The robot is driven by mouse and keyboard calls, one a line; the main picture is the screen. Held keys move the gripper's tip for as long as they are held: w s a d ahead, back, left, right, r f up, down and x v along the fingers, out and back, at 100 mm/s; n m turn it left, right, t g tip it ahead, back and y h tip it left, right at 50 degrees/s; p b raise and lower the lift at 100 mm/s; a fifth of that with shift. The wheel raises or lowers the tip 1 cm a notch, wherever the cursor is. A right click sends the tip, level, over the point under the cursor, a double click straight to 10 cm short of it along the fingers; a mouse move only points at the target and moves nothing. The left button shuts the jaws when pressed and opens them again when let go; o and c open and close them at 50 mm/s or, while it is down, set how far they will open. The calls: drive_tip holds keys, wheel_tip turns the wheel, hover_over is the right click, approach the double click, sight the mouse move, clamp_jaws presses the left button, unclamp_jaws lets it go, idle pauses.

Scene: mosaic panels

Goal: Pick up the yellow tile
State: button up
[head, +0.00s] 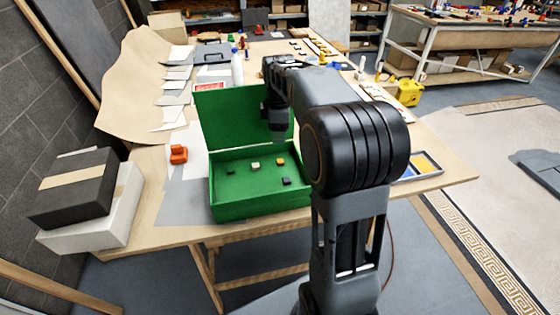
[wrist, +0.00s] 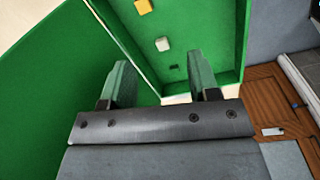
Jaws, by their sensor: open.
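The yellow tile (head: 281,162) lies on the floor of the open green box (head: 262,208), near its back right. It also shows at the top edge of the wrist view (wrist: 144,6), partly cut off. My gripper (head: 277,137) is above the back part of the box, close to the raised lid. In the wrist view my gripper (wrist: 158,66) has its two fingers apart with no tile held between them. The yellow tile is beyond the fingertips and apart from them.
A whitish tile (head: 255,166), a dark green tile (head: 231,169) and a black tile (head: 286,181) share the box floor. The raised green lid (head: 222,118) and box walls bound the space. An orange object (head: 178,154) stands left of the box.

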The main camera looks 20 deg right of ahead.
drive_tip(key=w+d+f+n, duration=0.2)
drive_tip(key=w, duration=0.1)
hover_over(282, 161)
drive_tip(key=shift+g, duration=0.3)
wheel_tip(282, 161, down, 6)
drive_tip(key=shift+w+a+f, duration=0.1)
drive_tip(key=shift+w+f, duration=0.05)
drive_tip(key=shift+f, duration=0.05)
drive_tip(key=shift+f+p, duration=0.8)
drive_tip(key=shift+f, duration=2.4)
drive_tip(key=shift+c, duration=0.4)
drive_tip(key=c, duration=0.9)
